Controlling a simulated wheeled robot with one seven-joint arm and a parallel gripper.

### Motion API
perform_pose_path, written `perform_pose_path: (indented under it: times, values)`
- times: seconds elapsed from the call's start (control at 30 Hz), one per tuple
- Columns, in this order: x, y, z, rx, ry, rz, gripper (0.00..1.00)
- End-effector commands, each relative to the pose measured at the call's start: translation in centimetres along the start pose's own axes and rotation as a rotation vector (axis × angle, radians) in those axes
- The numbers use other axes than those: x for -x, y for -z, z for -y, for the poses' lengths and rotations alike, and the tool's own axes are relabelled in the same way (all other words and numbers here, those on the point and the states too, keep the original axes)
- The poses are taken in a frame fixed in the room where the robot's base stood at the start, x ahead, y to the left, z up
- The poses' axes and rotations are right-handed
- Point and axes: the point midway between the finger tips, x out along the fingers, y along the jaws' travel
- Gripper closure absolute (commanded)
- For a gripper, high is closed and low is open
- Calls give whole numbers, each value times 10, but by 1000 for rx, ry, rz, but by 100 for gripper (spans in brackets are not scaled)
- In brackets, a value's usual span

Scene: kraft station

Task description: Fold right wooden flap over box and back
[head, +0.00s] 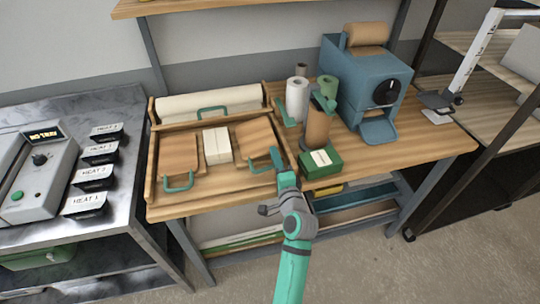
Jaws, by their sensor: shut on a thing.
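The right wooden flap (255,139) lies at the right side of the wooden tray (222,191), tilted a little. A white box (216,146) with a pale band sits in the middle. The left wooden flap (179,154) lies on the other side, with a green handle (178,185) at its front edge. My gripper (276,158) is at the right flap's front right corner, shut on its green handle (259,168). My gripper partly hides the handle, so the exact grip is hard to see.
A green box (320,163) and a brown roll (317,128) stand close to the right of my gripper. A white roll (297,100) and a blue machine (366,85) are behind. A long paper roll (210,102) lies at the back.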

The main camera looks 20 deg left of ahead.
Motion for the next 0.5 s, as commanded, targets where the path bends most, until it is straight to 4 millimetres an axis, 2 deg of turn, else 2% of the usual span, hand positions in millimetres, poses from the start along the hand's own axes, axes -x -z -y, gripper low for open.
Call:
perform_pose_path:
  times: [0.03, 0.33, 0.37, 0.4, 0.5]
  values:
    - [0, -5, -2, -6, -3, 11, 100]
    - [0, -6, -1, -6, -2, 11, 100]
    - [0, -6, -1, -6, -3, 11, 82]
    - [0, -5, -1, -5, -3, 11, 72]
    - [0, -4, -1, -4, -2, 7, 71]
